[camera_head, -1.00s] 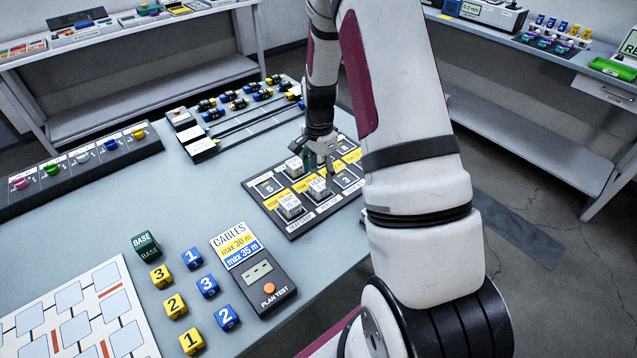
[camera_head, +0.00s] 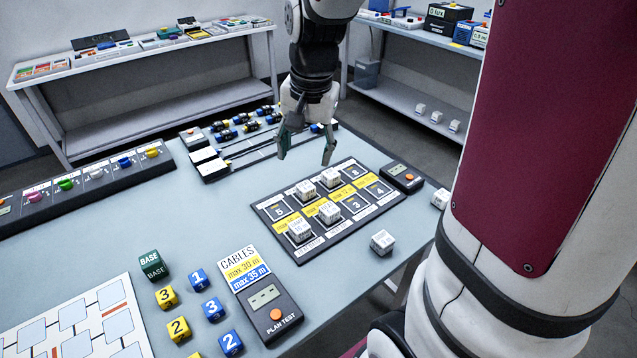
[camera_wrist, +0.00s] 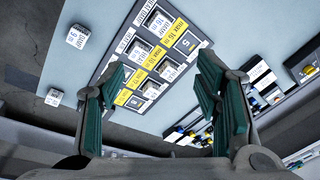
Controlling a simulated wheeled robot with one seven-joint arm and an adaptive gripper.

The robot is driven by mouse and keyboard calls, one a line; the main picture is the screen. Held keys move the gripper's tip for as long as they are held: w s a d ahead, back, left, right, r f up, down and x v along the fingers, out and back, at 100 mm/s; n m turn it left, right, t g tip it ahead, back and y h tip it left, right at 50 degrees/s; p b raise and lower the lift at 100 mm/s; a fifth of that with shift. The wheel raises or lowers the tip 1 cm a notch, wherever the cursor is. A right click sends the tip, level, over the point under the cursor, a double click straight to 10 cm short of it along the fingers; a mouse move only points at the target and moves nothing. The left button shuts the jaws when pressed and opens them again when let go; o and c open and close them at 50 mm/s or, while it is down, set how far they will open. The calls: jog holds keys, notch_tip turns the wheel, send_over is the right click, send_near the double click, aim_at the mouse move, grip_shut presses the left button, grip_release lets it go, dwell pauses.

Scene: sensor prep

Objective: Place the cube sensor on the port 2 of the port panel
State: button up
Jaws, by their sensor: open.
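The port panel (camera_head: 268,206) is a dark board on the table with two rows of ports. Numbers 5, 8, 3 and 4 show bare. Several white cube sensors stand on it: two in the back row (camera_head: 306,190) between 5 and 8, two in the front row. One front cube (camera_head: 329,213) stands just left of port 3, where port 2 would be; its number is covered. Loose white cubes lie right of the panel, one near (camera_head: 382,242) and one farther (camera_head: 440,198). My gripper (camera_head: 307,154) is open and empty above the panel's back edge. Its spread fingers (camera_wrist: 158,100) show in the wrist view.
A small meter (camera_head: 404,177) adjoins the panel's right end. A cable tester (camera_head: 268,297) and numbered yellow and blue cubes lie at front left. A black rack (camera_head: 270,140) stands behind the panel. The table's right edge is near the loose cubes.

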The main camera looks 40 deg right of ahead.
jog(key=s+a+r+n+t, duration=0.1)
jog(key=s+a+r+n, duration=0.3)
jog(key=s, duration=0.4)
jog(key=s+a+r+n+t, duration=0.2)
jog(key=s+a+n, duration=0.3)
jog(key=s, duration=0.4)
jog(key=shift+r+n, duration=0.6)
jog(key=shift+r, duration=0.3)
